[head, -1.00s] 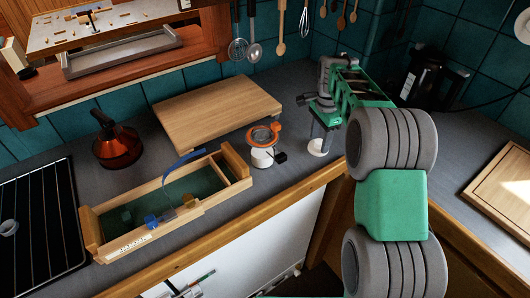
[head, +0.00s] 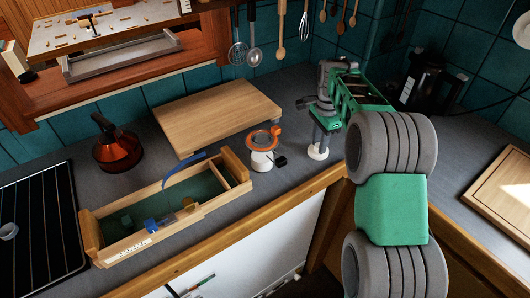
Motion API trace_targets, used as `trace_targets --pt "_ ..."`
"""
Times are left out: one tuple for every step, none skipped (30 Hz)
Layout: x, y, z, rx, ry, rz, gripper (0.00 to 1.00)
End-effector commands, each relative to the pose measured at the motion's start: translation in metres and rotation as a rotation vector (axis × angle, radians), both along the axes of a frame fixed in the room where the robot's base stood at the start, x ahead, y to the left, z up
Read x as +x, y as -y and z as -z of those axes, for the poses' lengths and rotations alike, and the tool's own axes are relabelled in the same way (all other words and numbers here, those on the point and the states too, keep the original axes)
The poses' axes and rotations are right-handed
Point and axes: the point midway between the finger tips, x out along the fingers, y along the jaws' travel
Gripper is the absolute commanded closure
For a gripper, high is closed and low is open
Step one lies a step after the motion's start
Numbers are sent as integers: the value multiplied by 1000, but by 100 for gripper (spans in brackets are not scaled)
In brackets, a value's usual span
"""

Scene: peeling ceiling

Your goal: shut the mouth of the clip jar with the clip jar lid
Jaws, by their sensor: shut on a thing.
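The clip jar (head: 263,159) is a small white jar standing on the grey counter. It has an orange ring around its mouth, an orange piece at the rim's right and a dark clip at its right side. My gripper (head: 318,147) points down to the right of the jar, apart from it. It is shut on a pale round piece, which looks like the clip jar lid (head: 318,153). The lid is low over the counter; I cannot tell whether it touches. The fingers are small and partly hidden.
A wooden board (head: 215,118) lies behind the jar. A wooden open box (head: 150,250) stands to the left, with small items and a blue strip. Bare counter lies between jar and gripper. Utensils hang on the wall behind.

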Motion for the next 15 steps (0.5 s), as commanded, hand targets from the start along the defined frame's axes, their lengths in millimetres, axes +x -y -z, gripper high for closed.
trace_targets --pt "0 0 0 0 0 0 100" --pt "0 0 0 0 0 0 100" --pt "0 0 0 0 0 0 100" --pt "0 0 0 0 0 0 100" --pt "0 0 -1 0 0 0 100" --pt "0 0 -1 0 0 0 100" --pt "0 0 -2 0 0 0 100" --pt "0 0 -3 0 0 0 100" --pt "0 0 -4 0 0 0 100" --pt "0 0 -4 0 0 0 100" --pt "0 0 -5 0 0 0 100" --pt "0 0 -6 0 0 0 100" --pt "0 0 -6 0 0 0 100" --pt "0 0 -7 0 0 0 100" --pt "0 0 -8 0 0 0 100"
